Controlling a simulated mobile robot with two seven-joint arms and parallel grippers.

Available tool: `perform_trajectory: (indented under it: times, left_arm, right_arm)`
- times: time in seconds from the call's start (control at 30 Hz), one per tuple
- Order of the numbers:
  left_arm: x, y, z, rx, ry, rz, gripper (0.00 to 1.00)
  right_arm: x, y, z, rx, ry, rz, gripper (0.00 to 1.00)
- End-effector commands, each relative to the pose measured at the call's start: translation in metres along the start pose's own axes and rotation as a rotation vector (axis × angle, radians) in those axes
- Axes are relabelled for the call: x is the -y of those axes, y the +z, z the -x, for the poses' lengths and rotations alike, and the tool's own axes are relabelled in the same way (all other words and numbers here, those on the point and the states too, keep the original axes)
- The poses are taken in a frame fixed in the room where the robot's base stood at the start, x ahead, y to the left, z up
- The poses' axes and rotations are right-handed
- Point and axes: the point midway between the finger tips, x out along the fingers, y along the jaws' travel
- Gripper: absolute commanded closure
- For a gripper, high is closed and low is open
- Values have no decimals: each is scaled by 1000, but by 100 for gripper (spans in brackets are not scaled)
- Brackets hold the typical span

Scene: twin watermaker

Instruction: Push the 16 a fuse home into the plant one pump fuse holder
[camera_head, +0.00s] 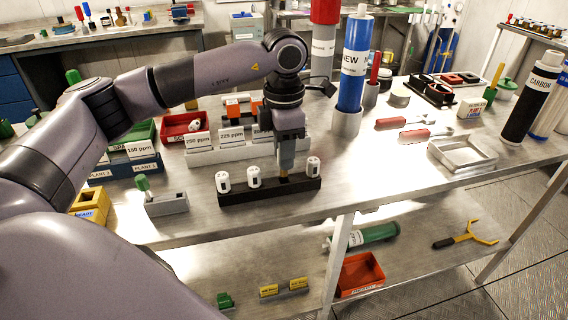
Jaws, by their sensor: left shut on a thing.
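A long black block (240,194) lies near the table's front edge. White cylinders with dark marks stand upright on it: two at the left (223,182) (254,177) and one at the right (313,167). My left gripper (284,172) points straight down over the block, between the middle and right cylinders. It is shut on a small yellowish piece (283,179) at the block's top. The fingers hide most of this piece, so I cannot tell its rating or how deep it sits. No readable label marks the 16 A fuse or the pump fuse holder. My right gripper is not in view.
A grey block with a green handle (166,203) stands left of the black block. White-labelled ppm boxes (230,137) stand behind. A blue cartridge (353,75) stands upright behind right. Bare table lies right of the block.

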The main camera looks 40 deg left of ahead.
Motion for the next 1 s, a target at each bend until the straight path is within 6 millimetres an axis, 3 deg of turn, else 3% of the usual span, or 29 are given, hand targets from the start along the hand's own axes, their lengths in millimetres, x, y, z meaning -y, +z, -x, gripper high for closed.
perform_trajectory:
  times: [0.3,0.5,0.7,1.0]
  left_arm:
    - [0,1,96,7,3,0,100]
    - [0,0,142,4,3,1,100]
    - [0,0,159,2,2,0,100]
    - [0,0,162,1,0,0,100]
  right_arm:
    - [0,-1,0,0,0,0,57]
    - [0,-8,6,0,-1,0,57]
    - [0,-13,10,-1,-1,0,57]
    - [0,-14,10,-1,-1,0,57]
